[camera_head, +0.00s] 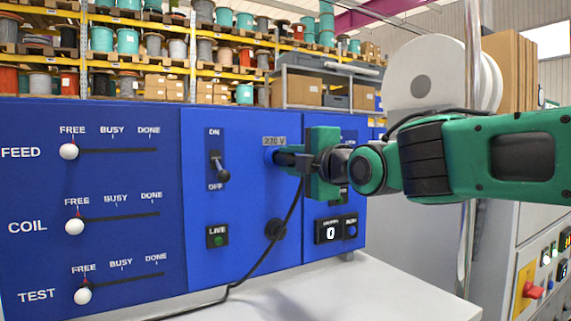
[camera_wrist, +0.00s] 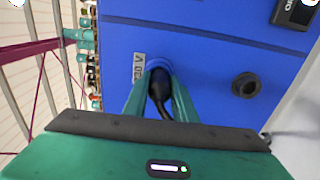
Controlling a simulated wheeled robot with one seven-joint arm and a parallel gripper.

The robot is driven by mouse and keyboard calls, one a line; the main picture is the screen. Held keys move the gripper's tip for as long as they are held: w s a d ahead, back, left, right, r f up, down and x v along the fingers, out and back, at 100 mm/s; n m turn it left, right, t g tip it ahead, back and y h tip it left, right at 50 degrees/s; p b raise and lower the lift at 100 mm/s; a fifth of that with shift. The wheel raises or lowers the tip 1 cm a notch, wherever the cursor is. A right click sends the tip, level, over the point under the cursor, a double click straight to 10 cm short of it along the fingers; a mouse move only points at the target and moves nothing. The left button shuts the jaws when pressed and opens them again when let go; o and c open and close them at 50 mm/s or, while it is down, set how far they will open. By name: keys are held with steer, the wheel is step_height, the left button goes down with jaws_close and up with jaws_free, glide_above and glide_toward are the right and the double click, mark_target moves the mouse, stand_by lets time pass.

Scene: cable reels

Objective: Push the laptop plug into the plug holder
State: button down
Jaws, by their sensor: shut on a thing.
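My gripper (camera_head: 298,160) is at the blue panel, just in front of the round blue socket (camera_head: 270,155) under the 230 V label. It is shut on the black laptop plug (camera_wrist: 159,86), which sits between the two green fingers in the wrist view. The plug's front end points at the blue socket and meets it or lies very close; how far it is in is hidden. Its black cable (camera_head: 284,227) hangs down to the grey table. A dark round holder (camera_wrist: 246,85) with a hole is on the panel; in the head view it is below the socket, partly behind the cable.
A lever switch (camera_head: 219,166) marked ON and OFF and a LIVE lamp (camera_head: 217,236) are left of the socket. Several white-knobbed sliders are at far left. The grey table (camera_head: 390,292) is mostly clear.

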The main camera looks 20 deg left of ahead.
steer(key=shift+v, duration=2.4)
steer(key=shift+v, duration=2.9)
step_height(320, 180, down, 18)
steer(key=x, duration=0.7)
steer(key=shift+w+a, duration=0.3)
steer(key=shift+a, duration=0.1)
stand_by(0.8)
